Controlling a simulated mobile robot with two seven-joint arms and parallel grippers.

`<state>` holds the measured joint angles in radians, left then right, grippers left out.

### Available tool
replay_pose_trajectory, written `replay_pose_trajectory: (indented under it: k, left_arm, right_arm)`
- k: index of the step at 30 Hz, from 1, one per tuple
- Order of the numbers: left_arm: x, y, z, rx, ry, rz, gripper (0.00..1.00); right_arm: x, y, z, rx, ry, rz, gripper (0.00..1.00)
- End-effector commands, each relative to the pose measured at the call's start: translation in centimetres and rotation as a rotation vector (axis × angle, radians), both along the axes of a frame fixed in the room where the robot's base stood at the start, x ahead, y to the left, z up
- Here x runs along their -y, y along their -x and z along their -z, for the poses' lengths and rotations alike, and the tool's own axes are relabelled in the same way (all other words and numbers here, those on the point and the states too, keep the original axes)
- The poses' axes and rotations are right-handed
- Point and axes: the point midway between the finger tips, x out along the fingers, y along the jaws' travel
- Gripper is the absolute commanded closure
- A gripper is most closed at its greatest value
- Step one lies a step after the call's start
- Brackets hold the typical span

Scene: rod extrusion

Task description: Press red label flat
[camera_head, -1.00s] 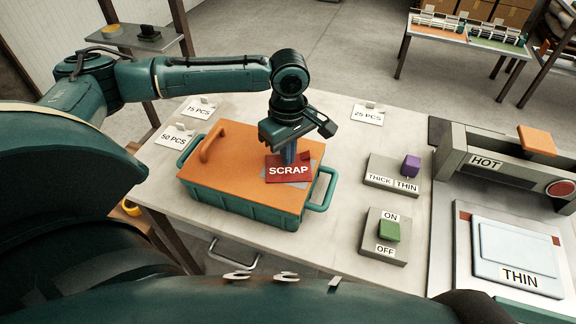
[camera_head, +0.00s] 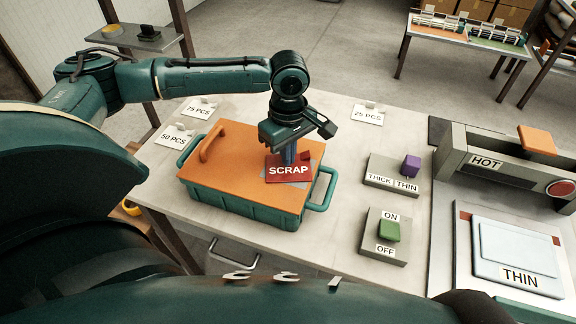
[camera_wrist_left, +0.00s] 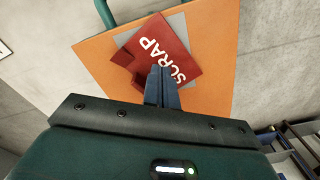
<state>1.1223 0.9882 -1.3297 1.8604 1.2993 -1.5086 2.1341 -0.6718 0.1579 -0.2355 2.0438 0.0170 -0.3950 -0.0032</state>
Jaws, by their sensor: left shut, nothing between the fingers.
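The red label (camera_head: 289,172), printed SCRAP, lies on a grey patch (camera_head: 302,181) on the orange lid (camera_head: 240,160) of a green crate (camera_head: 245,204). One corner of the label is folded up; the fold also shows in the left wrist view (camera_wrist_left: 124,57). My left gripper (camera_head: 290,157) points down with its blue fingers shut and empty at the label's upper edge. In the left wrist view the fingertips (camera_wrist_left: 161,72) overlap the red label (camera_wrist_left: 160,48); whether they touch it I cannot tell. My right gripper is not in view.
An ON/OFF switch box (camera_head: 389,248) and a THICK/THIN switch box (camera_head: 383,176) stand right of the crate. A machine marked HOT (camera_head: 487,163) is at the far right.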

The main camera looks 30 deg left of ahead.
Motion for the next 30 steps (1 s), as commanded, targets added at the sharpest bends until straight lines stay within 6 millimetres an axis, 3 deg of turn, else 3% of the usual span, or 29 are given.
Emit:
replay_pose_trajectory:
  k: [30]
  left_arm:
    - [0.0,0.0,1.6,0.0,0.001,0.0,1.0]
  right_arm:
    - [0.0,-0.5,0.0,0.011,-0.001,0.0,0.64]
